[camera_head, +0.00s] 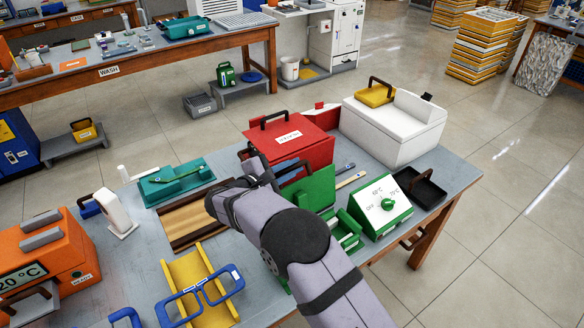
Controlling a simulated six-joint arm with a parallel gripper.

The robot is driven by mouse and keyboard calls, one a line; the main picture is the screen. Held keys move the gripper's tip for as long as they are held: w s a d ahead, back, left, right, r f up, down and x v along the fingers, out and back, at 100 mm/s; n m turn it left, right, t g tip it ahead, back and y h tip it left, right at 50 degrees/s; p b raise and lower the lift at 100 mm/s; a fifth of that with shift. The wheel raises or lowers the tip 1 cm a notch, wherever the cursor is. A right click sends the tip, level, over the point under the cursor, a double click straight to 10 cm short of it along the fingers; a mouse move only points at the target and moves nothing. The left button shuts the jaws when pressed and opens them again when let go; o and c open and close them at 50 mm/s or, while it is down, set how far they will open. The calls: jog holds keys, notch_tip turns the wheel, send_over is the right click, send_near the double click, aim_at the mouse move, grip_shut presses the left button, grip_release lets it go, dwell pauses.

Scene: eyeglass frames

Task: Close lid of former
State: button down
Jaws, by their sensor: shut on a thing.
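A green lid (318,188) stands raised, tilted up, behind a green base (345,231). I take these as the former, though no label on them is readable. My gripper (268,172) is at the lid's left side, in front of the red box. It is shut, apparently on the green lid; my own arm and wrist hide the fingertips and the exact contact. My arm also covers part of the area left of the green base.
A red box (313,150) stands behind the lid. A white control box (380,207) with a green dial is to the right. Blue eyeglass frames (205,290) lie on a yellow stand (187,268) at the front left. A brown tray (185,221) lies left of my wrist.

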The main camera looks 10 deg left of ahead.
aim_at(303, 196)
jog(key=shift+f, duration=0.1)
jog(key=s+d+m+b, duration=0.1)
jog(key=s+d+b, duration=0.1)
jog(key=b, duration=0.3)
jog(key=s+d+m+t+b, duration=0.1)
jog(key=b, duration=0.4)
jog(key=shift+s+d+f, duration=0.1)
jog(key=shift+s+d, duration=0.25)
jog(key=shift+s, duration=0.05)
jog(key=s+d+f+m+t+h+b, duration=0.3)
jog(key=s+d+f+m+b, duration=0.9)
jog(key=b, duration=4.4)
notch_tip(303, 196, down, 2)
jog(key=m+t, duration=0.1)
jog(key=m, duration=0.2)
jog(key=shift+s+d+f+m+h+b, duration=0.25)
jog(key=shift+s+d+m+h+b, duration=0.05)
jog(key=shift+d+m+b, duration=0.1)
